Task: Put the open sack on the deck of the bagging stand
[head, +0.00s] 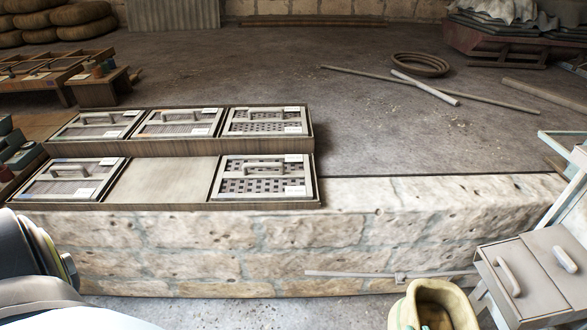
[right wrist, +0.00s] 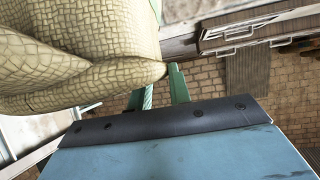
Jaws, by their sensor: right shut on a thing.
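The open sack (head: 440,303) is pale tan, with its open mouth facing up, at the bottom right of the head view. Its lower part is cut off by the frame. In the right wrist view the woven sack (right wrist: 80,50) fills the upper left. My right gripper (right wrist: 163,85) has green fingers and is shut on the sack's edge. A pale stand with grey panels and handles (head: 535,265), which looks like the bagging stand, is at the right edge in the head view; I cannot tell its deck clearly. My left gripper is out of view; only part of my left arm shows.
A stone block wall (head: 390,220) crosses the middle, with a wooden rack (head: 180,147) of handled screen trays on its left and bare top on its right. A thin pale bar (head: 350,274) runs along the wall's front.

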